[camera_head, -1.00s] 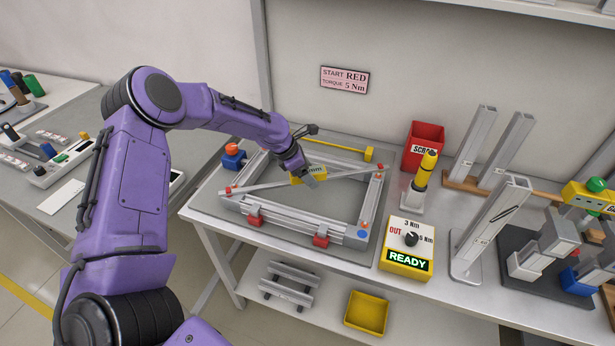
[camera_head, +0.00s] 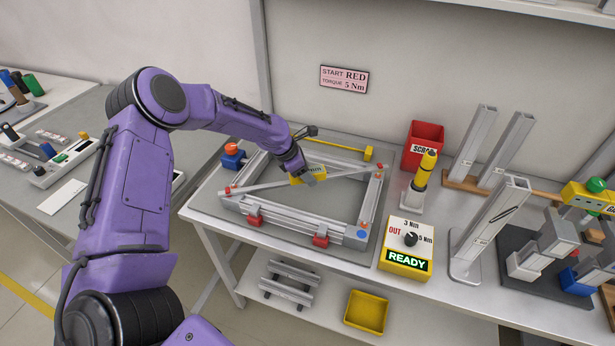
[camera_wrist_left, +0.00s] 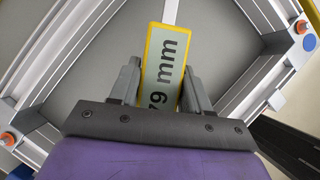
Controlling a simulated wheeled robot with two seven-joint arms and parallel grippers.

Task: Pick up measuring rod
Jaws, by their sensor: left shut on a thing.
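The measuring rod (camera_head: 262,186) is a thin silver bar lying diagonally across the aluminium frame (camera_head: 290,225), with a yellow-edged display block (camera_head: 297,179) near its middle. In the left wrist view the display block (camera_wrist_left: 165,62) shows upside-down or tilted digits ending in "79 mm"; part of the reading is hidden. My left gripper (camera_head: 308,178) is shut on the display block, with one finger on each side of it in the left wrist view (camera_wrist_left: 161,85). I cannot tell whether the rod is clear of the frame. My right gripper is not in view.
The frame has red clamps (camera_head: 320,241) at its front. A yellow rod (camera_head: 345,146) lies behind it. To the right stand a red scrap bin (camera_head: 424,138), a yellow-tipped tool (camera_head: 424,172), a READY box (camera_head: 400,262) and metal uprights (camera_head: 490,225).

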